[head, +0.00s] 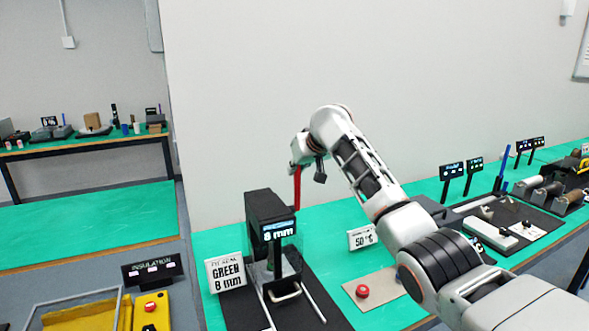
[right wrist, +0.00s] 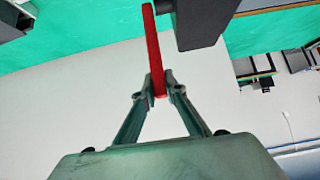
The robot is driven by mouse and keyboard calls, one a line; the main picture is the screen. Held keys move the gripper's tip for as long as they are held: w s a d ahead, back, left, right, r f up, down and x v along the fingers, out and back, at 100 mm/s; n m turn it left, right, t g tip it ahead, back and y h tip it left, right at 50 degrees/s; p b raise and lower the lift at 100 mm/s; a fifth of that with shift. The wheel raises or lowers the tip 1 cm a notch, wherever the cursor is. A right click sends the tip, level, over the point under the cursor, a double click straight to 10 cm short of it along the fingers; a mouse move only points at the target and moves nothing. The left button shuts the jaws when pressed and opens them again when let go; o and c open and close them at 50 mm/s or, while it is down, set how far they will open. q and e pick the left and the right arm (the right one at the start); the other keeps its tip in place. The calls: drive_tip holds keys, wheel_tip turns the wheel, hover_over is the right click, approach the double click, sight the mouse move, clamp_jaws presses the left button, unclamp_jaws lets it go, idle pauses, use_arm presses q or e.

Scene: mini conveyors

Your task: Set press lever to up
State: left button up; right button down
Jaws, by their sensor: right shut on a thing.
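The press (head: 262,206) is a black machine on the green table, with a lit display reading 8 mm. Its red lever (head: 297,190) stands nearly upright at the press's upper right side. My right gripper (head: 298,168) is at the lever's top end. The right wrist view shows its two fingers (right wrist: 158,84) shut on the red lever (right wrist: 152,42), with the dark press head (right wrist: 196,22) beside it. My left gripper is not in view.
A sign reading GREEN 8 mm (head: 226,274) stands left of the press. A 50 °C sign (head: 362,237) and a red button (head: 362,291) on a plate are to its right. An INSULATION sign (head: 152,271) and yellow tray (head: 80,318) are at lower left.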

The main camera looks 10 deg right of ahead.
drive_tip(key=c, duration=2)
unclamp_jaws()
drive_tip(key=shift+w+a, duration=0.1)
drive_tip(key=shift+c, duration=0.2)
drive_tip(key=v, duration=1.2)
